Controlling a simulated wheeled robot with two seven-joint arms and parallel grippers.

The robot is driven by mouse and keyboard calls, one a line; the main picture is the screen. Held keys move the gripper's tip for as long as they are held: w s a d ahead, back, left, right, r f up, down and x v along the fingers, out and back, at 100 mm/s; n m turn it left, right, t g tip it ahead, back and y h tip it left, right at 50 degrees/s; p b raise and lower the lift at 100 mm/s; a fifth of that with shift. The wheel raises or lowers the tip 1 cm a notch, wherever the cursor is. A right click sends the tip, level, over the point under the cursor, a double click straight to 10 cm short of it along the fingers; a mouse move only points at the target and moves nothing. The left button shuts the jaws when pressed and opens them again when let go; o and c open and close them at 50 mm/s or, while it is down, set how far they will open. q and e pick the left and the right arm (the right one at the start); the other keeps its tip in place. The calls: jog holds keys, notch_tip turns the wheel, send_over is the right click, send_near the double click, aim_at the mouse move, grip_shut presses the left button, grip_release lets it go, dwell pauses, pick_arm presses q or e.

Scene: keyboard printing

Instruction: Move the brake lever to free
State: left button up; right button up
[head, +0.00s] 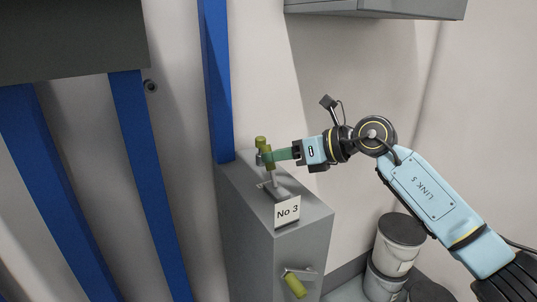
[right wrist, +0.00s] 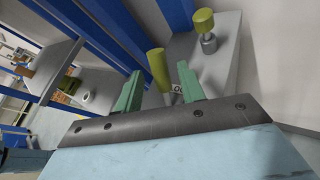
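A grey cabinet (head: 245,215) carries a white "No 3" sign (head: 288,211). On its top stands a lever with an olive handle (head: 268,158), and close behind it is a second olive knob (head: 261,141). My right gripper (head: 280,154) reaches in from the right, its green fingers level with the upright handle. In the right wrist view the fingers (right wrist: 161,90) are apart, with the olive handle (right wrist: 158,68) in the gap between them. Contact cannot be told. The second knob (right wrist: 203,22) stands on a grey cylinder beyond. No "free" marking is readable. My left gripper is out of view.
Another olive handle (head: 294,285) sticks out low on the cabinet's front. A blue post (head: 216,80) rises right behind the cabinet top. White buckets (head: 396,255) stand on the floor at the right. A grey box (head: 375,8) hangs above.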

jog(key=shift+x, duration=1.55)
grip_shut()
